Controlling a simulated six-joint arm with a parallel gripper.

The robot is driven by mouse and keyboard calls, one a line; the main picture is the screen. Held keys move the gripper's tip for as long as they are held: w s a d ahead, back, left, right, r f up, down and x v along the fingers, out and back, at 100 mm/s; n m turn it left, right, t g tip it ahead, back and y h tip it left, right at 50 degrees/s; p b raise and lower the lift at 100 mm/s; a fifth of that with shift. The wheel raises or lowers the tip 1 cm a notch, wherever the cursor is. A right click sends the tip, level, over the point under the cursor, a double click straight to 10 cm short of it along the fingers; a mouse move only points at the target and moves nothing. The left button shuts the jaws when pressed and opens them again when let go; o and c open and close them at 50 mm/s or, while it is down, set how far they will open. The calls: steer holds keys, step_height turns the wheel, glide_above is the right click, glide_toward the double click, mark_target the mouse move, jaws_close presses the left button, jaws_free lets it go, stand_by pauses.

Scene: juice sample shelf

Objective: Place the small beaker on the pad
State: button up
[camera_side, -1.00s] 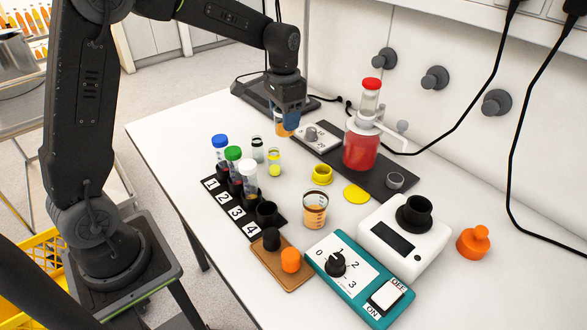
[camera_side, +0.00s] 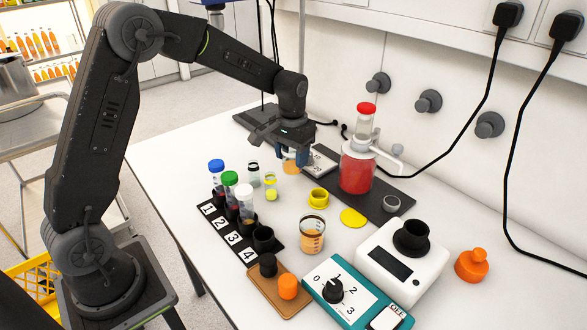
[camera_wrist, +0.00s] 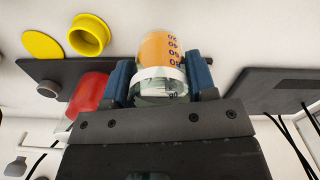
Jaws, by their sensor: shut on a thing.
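My gripper (camera_side: 289,157) is shut on a small clear beaker (camera_side: 291,167) with orange liquid, near the back of the table. In the wrist view the beaker (camera_wrist: 158,50) sits between the blue fingers (camera_wrist: 160,85), with its rim toward the camera and blue graduation marks on its side. I cannot tell whether its base touches anything. A dark flat pad (camera_side: 247,121) lies behind the gripper; it also shows at the right of the wrist view (camera_wrist: 262,92). A second dark mat (camera_side: 385,188) lies under a red-filled bottle (camera_side: 357,172). Which of these is the task's pad is unclear.
A white panel (camera_side: 323,160) is partly hidden by the gripper. Another beaker of orange liquid (camera_side: 312,238) stands in front, with a yellow ring (camera_side: 318,198) and yellow disc (camera_side: 353,218) nearby. A numbered tube rack (camera_side: 222,224) and two vials (camera_side: 270,186) stand left.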

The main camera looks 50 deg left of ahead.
mark_target(294, 169)
steer(key=shift+w+d+f, duration=0.1)
steer(key=shift+d+f, duration=0.1)
steer(key=shift+f, duration=1.9)
steer(key=shift+f, duration=0.1)
steer(key=o, duration=0.9)
